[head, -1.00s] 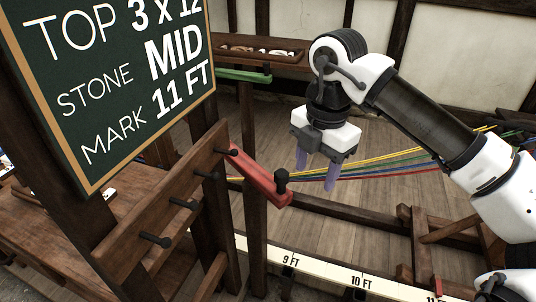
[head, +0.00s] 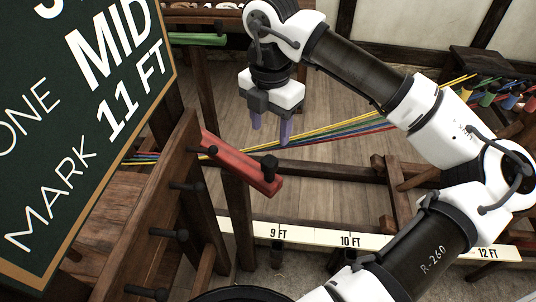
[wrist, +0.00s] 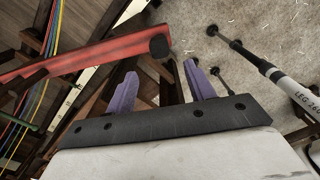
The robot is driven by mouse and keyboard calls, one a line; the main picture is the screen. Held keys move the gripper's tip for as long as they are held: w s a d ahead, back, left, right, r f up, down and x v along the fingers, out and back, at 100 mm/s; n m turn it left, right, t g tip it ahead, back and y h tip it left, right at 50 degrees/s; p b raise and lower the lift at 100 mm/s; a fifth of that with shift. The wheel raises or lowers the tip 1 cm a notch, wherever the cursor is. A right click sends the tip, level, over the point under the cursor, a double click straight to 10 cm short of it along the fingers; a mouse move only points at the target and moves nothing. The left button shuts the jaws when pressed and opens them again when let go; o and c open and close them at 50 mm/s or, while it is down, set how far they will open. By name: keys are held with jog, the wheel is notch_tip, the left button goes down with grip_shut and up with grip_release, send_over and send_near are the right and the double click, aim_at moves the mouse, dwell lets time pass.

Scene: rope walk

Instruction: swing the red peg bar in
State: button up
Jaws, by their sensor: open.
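The red peg bar (head: 240,164) sticks out from the dark wooden post, slanting down to the right in the head view. A black peg knob (head: 269,166) stands at its outer end. In the wrist view the red bar (wrist: 90,52) runs across the upper left, with its dark knob (wrist: 159,46) beyond the fingertips. My gripper (head: 270,130) points down with its purple fingers apart, above and behind the bar's outer end. In the wrist view the fingers (wrist: 160,75) are spread and empty, and I see no contact with the bar.
A chalkboard (head: 80,110) and a pegged wooden rail (head: 160,215) stand close on the left. A green bar (head: 197,39) is at the back. Coloured yarns (head: 340,134) stretch behind my gripper. A marked white scale (head: 380,243) runs along the front.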

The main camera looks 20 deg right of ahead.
aim_at(269, 160)
notch_tip(269, 160, down, 10)
jog(key=shift+f+p, duration=0.15)
jog(key=shift+p, duration=0.7)
grip_shut()
